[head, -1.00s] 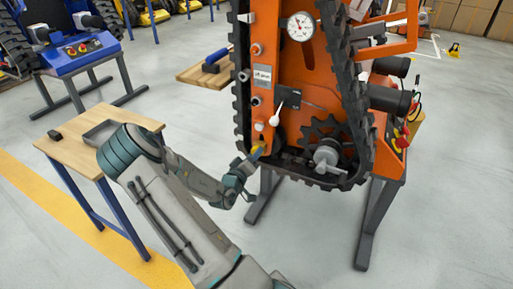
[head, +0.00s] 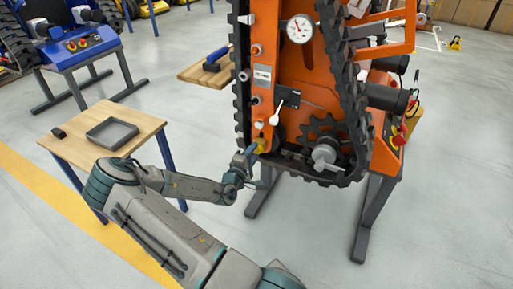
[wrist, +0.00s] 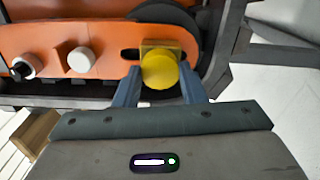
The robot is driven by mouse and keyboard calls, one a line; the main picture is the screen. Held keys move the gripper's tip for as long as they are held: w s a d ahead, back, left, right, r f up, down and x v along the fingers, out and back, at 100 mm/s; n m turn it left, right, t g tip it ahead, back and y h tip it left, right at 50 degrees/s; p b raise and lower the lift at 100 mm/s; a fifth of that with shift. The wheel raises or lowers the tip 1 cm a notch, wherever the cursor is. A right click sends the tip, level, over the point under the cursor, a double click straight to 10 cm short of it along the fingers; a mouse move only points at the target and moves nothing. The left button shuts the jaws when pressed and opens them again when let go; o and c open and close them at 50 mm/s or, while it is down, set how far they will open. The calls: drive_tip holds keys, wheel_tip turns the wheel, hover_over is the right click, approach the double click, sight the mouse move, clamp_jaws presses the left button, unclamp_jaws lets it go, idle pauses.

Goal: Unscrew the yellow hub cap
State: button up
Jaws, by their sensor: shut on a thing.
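The yellow hub cap (wrist: 160,70) is a round knob in front of a square yellowish plate on the orange side of the tracked carrier (head: 293,80). In the wrist view my gripper (wrist: 159,90) has one finger on each side of the cap and is shut on it. In the head view my gripper (head: 253,157) reaches the lower left of the carrier, and the yellow cap (head: 261,145) shows only in a small part beside it. I cannot tell whether the cap stands off its seat.
White knobs (wrist: 81,60) sit left of the cap on the same orange plate. The black track (head: 241,95) runs close by. A wooden table (head: 152,124) with a grey tray (head: 112,133) stands at the left.

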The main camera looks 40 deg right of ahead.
idle(0.3)
drive_tip(key=n, duration=0.5)
drive_tip(key=shift+f+n, duration=0.1)
drive_tip(key=shift+n, duration=0.3)
drive_tip(key=n+b, duration=0.1)
drive_tip(key=n, duration=0.3)
drive_tip(key=o, duration=0.8)
